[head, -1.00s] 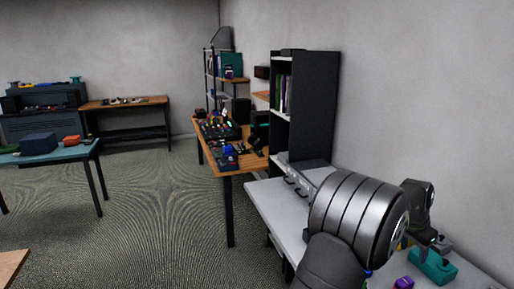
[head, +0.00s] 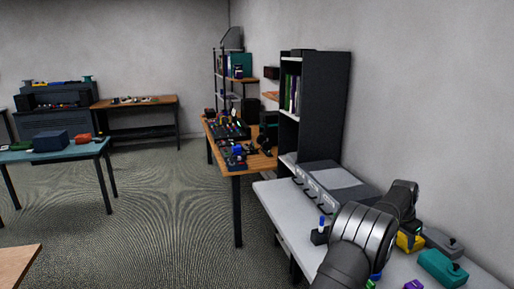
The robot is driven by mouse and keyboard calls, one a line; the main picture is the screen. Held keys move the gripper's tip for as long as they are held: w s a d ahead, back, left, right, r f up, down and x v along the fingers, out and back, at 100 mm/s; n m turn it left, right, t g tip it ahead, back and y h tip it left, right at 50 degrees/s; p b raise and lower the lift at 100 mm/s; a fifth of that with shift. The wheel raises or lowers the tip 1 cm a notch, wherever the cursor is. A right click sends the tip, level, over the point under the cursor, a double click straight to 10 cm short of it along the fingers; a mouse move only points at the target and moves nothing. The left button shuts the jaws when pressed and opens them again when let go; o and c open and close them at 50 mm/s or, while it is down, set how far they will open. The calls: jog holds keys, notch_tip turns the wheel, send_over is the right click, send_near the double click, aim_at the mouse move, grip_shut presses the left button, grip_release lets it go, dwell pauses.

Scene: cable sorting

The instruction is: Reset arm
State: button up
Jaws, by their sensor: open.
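My arm reaches over the pale grey worktop (head: 283,207) at the lower right in the head view. Its large ribbed joint hides part of the worktop. My gripper (head: 413,230) is small and partly hidden at the end of the wrist, above a yellow item (head: 409,242). It is open, and I see nothing held in it. A teal block (head: 442,268) and a grey block (head: 443,241) lie to the right of the gripper. A purple piece (head: 413,285) shows at the bottom edge.
A grey drawer unit (head: 340,184) and a tall dark shelf (head: 327,105) stand behind my arm. A cluttered wooden table (head: 235,166) is beyond.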

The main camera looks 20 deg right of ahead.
jog(key=w+f, duration=0.1)
jog(key=w, duration=0.1)
jog(key=w+f, duration=0.2)
jog(key=w, duration=0.1)
jog(key=shift+w+a+f, duration=0.15)
jog(key=shift+w+f, duration=0.15)
jog(key=shift+w, duration=0.05)
notch_tip(320, 180, down, 2)
jog(key=shift+f, duration=0.95)
